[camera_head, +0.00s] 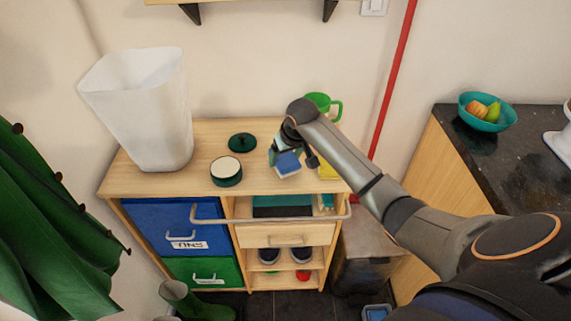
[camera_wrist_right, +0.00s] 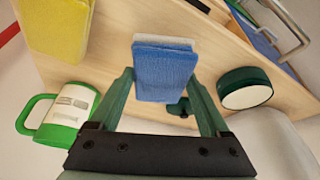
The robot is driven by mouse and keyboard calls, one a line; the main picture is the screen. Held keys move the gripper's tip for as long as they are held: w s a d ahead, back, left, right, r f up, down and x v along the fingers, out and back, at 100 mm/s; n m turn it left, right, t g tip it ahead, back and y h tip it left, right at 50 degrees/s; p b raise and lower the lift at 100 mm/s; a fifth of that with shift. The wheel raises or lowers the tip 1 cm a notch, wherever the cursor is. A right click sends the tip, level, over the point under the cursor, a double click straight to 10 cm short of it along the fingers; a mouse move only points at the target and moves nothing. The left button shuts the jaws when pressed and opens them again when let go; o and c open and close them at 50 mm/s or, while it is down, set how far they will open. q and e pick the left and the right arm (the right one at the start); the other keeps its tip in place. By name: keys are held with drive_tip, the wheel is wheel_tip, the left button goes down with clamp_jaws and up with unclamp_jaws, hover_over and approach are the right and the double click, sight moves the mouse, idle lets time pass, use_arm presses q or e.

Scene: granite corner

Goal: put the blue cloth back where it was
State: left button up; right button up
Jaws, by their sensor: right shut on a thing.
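The blue cloth (camera_head: 287,164) is a small folded blue pad with a pale layer, held above the wooden cabinet top (camera_head: 205,138). My right gripper (camera_head: 291,156) is shut on it. In the right wrist view the blue cloth (camera_wrist_right: 165,72) sits between the two green fingers of the right gripper (camera_wrist_right: 165,95). A yellow cloth (camera_head: 328,172) lies on the cabinet top just right of the gripper, partly hidden by my arm; it also shows in the right wrist view (camera_wrist_right: 55,25). My left gripper is not in view.
A green mug (camera_head: 319,101), a round dark green tin (camera_head: 226,171) and a dark green lid (camera_head: 242,142) are on the cabinet top. A tall white bin (camera_head: 150,110) stands at its left. A rail (camera_head: 270,220) runs along the front. A dark counter (camera_head: 510,160) is at right.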

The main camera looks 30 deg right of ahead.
sight(287, 161)
drive_tip(key=shift+f, duration=1.5)
drive_tip(key=o, duration=1.2)
drive_tip(key=v, duration=1.2)
drive_tip(key=shift+r, duration=0.1)
drive_tip(key=shift+w, duration=0.1)
